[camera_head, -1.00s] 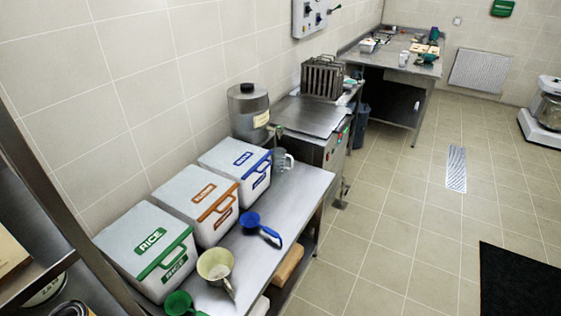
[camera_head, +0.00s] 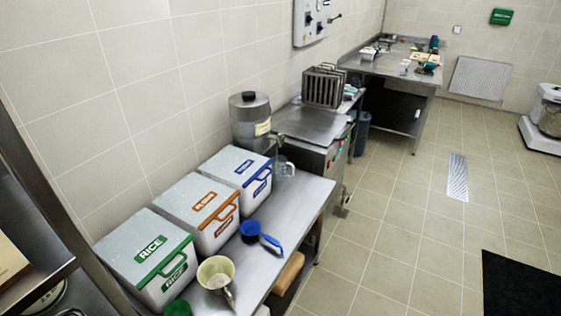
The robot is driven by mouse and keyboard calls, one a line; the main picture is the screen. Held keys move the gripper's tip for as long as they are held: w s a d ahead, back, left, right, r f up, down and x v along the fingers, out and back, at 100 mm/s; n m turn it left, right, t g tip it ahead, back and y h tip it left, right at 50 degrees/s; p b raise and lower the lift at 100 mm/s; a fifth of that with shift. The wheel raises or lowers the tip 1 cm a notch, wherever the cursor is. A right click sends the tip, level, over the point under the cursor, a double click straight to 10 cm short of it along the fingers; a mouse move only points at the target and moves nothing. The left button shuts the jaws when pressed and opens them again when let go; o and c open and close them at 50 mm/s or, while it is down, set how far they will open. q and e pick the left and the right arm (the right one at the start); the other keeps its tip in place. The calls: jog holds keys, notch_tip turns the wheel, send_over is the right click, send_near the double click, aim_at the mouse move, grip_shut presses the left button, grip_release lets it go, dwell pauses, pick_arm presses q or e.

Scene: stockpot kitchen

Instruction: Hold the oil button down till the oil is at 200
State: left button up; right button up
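A steel drum (camera_head: 250,121) with a lid, a label and a small tap stands at the back of the steel bench. A clear measuring jug (camera_head: 285,169) stands below and right of the tap; its fill level is too small to read. Beyond it is a steel unit with a flat top (camera_head: 310,122) and small coloured buttons (camera_head: 331,161) on its front. A wall control box (camera_head: 310,20) with dark knobs hangs above. I cannot tell which button is for oil, and no 200 reading is legible. Neither of my grippers shows.
Bins marked RICE (camera_head: 146,258), an orange-labelled bin (camera_head: 196,212) and a blue-labelled bin (camera_head: 236,178) line the bench. The tiled floor to the right is open, with a drain (camera_head: 458,177) and black mat (camera_head: 522,283).

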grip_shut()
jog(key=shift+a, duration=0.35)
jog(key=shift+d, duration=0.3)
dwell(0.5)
